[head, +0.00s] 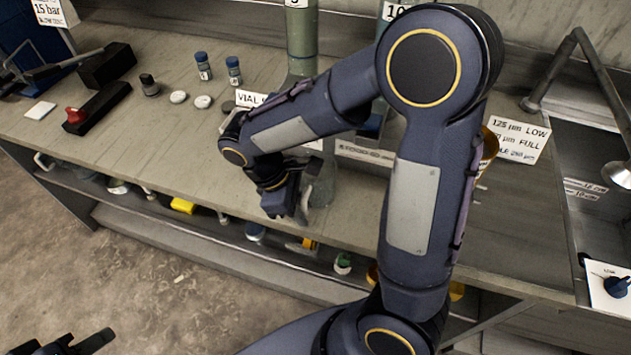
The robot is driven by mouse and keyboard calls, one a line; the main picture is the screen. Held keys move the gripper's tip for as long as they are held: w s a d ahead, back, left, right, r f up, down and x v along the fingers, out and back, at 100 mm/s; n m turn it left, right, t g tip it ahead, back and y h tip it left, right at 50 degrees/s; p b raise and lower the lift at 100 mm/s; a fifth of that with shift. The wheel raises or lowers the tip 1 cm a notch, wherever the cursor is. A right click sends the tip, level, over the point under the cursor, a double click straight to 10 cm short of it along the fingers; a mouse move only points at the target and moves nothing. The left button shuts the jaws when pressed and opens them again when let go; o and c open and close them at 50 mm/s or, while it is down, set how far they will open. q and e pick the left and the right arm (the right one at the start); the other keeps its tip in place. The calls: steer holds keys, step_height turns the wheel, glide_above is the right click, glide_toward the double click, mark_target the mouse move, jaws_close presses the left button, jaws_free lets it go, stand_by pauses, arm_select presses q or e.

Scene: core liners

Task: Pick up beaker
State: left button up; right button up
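My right gripper (300,212) hangs over the front part of the bench, pointing down, below the bent arm. Its fingertips are small and dark, and their gap does not show clearly. Just right of it stands a grey, partly see-through upright vessel (323,186), which may be the beaker. The gripper and arm cover part of it, and I cannot tell whether the fingers touch it. My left gripper (68,346) is at the bottom left edge, away from the bench, with its fingers apart and nothing seen between them.
On the bench (150,150) stand two blue-capped vials (234,71), white discs (203,102), a dark bottle (149,85) and a red-knobbed black block (96,108). Tall cylinders (302,45) stand behind my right arm. A sink (600,170) lies right. A lower shelf (200,235) holds small items.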

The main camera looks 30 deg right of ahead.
steer(key=shift+f, duration=0.15)
jaws_close()
